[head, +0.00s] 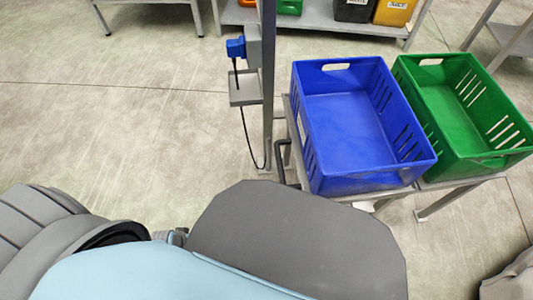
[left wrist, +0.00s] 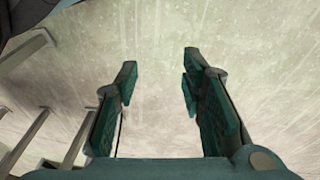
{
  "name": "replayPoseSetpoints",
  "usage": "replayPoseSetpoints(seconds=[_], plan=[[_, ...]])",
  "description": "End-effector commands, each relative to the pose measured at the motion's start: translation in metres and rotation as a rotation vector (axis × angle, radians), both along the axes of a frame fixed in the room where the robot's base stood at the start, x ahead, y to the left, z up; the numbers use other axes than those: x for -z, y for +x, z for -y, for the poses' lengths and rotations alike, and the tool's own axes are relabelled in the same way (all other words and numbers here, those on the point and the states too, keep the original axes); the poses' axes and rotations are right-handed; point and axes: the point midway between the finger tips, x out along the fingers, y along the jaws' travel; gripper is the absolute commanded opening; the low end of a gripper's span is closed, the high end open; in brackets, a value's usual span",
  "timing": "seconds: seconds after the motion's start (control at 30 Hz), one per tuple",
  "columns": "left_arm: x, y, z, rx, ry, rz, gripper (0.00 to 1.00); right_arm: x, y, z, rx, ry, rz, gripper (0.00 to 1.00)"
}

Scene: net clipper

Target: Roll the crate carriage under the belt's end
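A blue crate (head: 345,112), empty, sits in the head view on a grey metal frame (head: 382,198), right of centre. An empty green crate (head: 462,115) sits close to its right on the same or an adjoining grey frame. I cannot tell whether this frame is the carriage; its underside and any wheels are mostly hidden. A dark bent bar (head: 281,165) shows at its left side. No belt end can be made out. My left gripper (left wrist: 159,75) is open and empty over bare floor in the left wrist view. My right gripper is not in view.
A grey post (head: 268,85) stands left of the blue crate, with a blue-topped device (head: 236,47), a small grey holder and a hanging cable. A shelf (head: 315,15) with coloured bins is at the back. The concrete floor (head: 120,120) at left is clear.

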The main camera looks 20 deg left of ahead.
Motion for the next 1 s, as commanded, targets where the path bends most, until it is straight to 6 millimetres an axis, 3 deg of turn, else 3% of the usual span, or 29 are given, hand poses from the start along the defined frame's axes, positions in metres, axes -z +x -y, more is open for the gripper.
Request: replayPoseSetpoints(seconds=[0.03,0.07,0.1,0.17,0.2,0.3,0.4,0.53,0.8,1.0], plan=[[-0.001,0.042,0.001,-0.087,-0.118,0.065,0.36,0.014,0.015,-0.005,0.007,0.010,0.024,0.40],[-0.013,0.068,0.008,-0.134,-0.219,0.108,0.36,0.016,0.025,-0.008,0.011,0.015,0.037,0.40],[-0.036,0.103,0.019,-0.177,-0.361,0.169,0.36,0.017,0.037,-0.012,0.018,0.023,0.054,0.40],[-0.081,0.147,0.040,-0.197,-0.582,0.261,0.36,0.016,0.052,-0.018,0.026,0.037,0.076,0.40],[-0.115,0.171,0.052,-0.189,-0.722,0.317,0.36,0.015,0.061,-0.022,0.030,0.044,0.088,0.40],[-0.193,0.202,0.075,-0.135,-0.995,0.424,0.36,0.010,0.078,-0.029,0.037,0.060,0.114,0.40],[-0.237,0.212,0.086,-0.092,-1.134,0.476,0.36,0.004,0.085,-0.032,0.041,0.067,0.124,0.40],[-0.245,0.223,0.101,-0.084,-1.170,0.488,0.36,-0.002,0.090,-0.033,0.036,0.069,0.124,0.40],[-0.229,0.268,0.160,-0.089,-1.169,0.487,0.36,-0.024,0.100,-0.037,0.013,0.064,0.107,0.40],[-0.220,0.290,0.191,-0.092,-1.165,0.483,0.36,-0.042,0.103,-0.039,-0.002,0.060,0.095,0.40]])
